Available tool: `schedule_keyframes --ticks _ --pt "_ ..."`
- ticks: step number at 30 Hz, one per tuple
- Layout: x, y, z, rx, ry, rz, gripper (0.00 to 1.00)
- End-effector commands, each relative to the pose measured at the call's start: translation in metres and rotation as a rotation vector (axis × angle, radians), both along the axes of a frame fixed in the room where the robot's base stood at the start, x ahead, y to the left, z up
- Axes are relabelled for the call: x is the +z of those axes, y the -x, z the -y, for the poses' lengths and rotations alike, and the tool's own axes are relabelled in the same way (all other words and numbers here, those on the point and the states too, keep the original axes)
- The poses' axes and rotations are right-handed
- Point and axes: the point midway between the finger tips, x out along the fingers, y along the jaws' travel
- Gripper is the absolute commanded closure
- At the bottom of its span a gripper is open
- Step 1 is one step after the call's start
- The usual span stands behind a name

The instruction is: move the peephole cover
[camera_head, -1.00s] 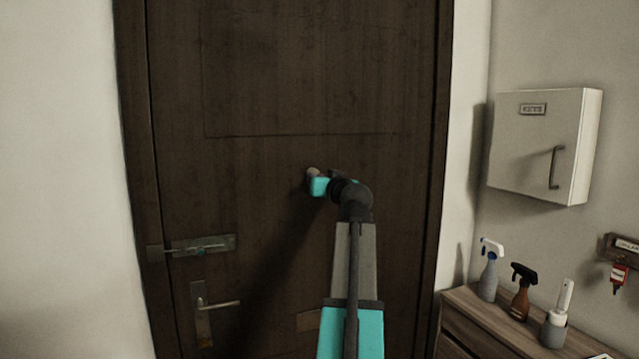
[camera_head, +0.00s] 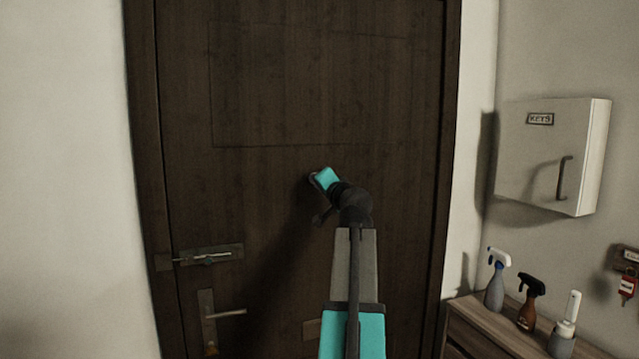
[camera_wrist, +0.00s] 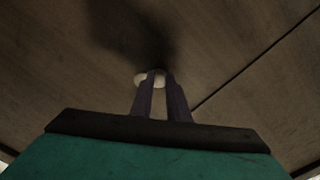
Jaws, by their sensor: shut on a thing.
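The peephole cover (camera_wrist: 141,80) is a small, pale, rounded piece on the dark wooden door (camera_head: 290,110). In the wrist view it shows at the tips of my gripper's two dark fingers, sticking out to the left and partly hidden by them. My gripper (camera_wrist: 159,78) is shut on the cover, with the fingers close together. In the head view my gripper (camera_head: 314,181) is at the door's middle, its teal body tilted. The cover is mostly hidden there, and the peephole itself cannot be made out.
A sliding bolt (camera_head: 208,255) and a lever handle (camera_head: 208,320) are on the door's left side. A white key cabinet (camera_head: 545,150) hangs on the right wall. Several bottles stand on the wooden cabinet (camera_head: 490,318) at lower right. Red-tagged keys (camera_head: 627,287) hang beyond.

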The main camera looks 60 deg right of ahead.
Motion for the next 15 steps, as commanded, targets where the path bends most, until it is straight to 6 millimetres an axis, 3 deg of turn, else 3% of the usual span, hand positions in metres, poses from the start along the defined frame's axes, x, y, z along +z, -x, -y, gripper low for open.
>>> schedule_keyframes --ticks 15 --pt "0.0049 0.0003 0.0002 -0.004 -0.082 0.065 1.00"
